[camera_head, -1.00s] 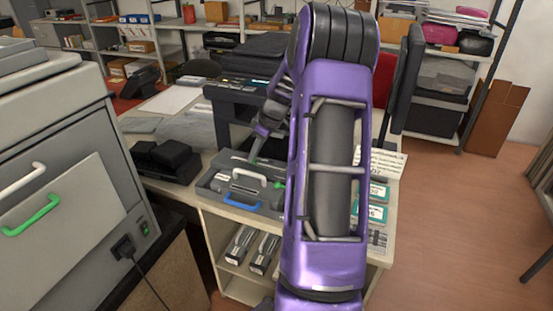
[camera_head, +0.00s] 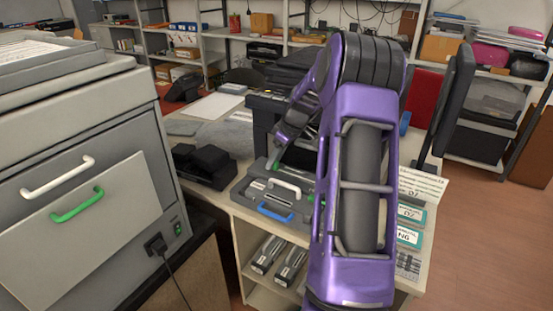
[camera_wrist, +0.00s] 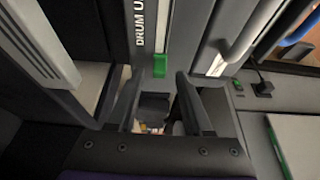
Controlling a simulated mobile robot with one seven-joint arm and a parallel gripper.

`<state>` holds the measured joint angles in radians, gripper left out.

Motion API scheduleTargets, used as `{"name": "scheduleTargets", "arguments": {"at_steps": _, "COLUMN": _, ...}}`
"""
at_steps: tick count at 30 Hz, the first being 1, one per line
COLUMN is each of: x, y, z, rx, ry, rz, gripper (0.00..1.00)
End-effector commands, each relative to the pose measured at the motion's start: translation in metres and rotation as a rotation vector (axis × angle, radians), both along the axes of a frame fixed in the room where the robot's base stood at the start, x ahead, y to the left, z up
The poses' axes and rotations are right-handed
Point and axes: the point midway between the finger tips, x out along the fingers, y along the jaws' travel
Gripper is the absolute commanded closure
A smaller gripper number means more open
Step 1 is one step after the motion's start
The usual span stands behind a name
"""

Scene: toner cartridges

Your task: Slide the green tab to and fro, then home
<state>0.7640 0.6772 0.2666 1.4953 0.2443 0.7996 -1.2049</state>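The green tab (camera_wrist: 159,66) shows in the wrist view at the edge of a dark grey unit lettered "DRUM U" (camera_wrist: 150,22), partly cut off. My gripper (camera_wrist: 158,80) is open, with one dark finger on each side of the tab's line. The tab sits between and slightly beyond the fingertips, with gaps on both sides and no visible contact. In the head view the grey cartridge bay (camera_head: 248,190), with a white handle and a blue handle, lies on the bench; my arm hides part of it.
A large grey machine (camera_head: 130,120) with white and green handles stands at the left. A black device (camera_head: 204,163) is left of the bay. Labelled cards (camera_head: 409,237) lie right of my arm. Silver cartridges (camera_head: 267,254) are on the shelf below.

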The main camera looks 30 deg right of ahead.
Motion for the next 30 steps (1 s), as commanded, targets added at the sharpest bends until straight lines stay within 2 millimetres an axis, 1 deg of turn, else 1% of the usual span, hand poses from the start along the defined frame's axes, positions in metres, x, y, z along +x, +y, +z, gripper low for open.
{"name": "scheduleTargets", "arguments": {"at_steps": 7, "x": -0.001, "y": -0.001, "z": 0.001, "rx": -0.001, "ry": 0.002, "rz": -0.001, "gripper": 0.50}}
{"name": "scheduleTargets", "arguments": {"at_steps": 11, "x": -0.004, "y": -0.003, "z": 0.010, "rx": -0.002, "ry": 0.000, "rz": -0.002, "gripper": 0.50}}
{"name": "scheduleTargets", "arguments": {"at_steps": 14, "x": -0.010, "y": -0.007, "z": 0.027, "rx": -0.003, "ry": -0.002, "rz": -0.002, "gripper": 0.50}}
{"name": "scheduleTargets", "arguments": {"at_steps": 24, "x": -0.038, "y": -0.021, "z": 0.104, "rx": -0.004, "ry": -0.002, "rz": -0.003, "gripper": 0.50}}
{"name": "scheduleTargets", "arguments": {"at_steps": 27, "x": -0.046, "y": -0.025, "z": 0.124, "rx": -0.003, "ry": -0.001, "rz": -0.003, "gripper": 0.50}}
{"name": "scheduleTargets", "arguments": {"at_steps": 30, "x": -0.052, "y": -0.027, "z": 0.140, "rx": -0.001, "ry": -0.001, "rz": -0.002, "gripper": 0.50}}
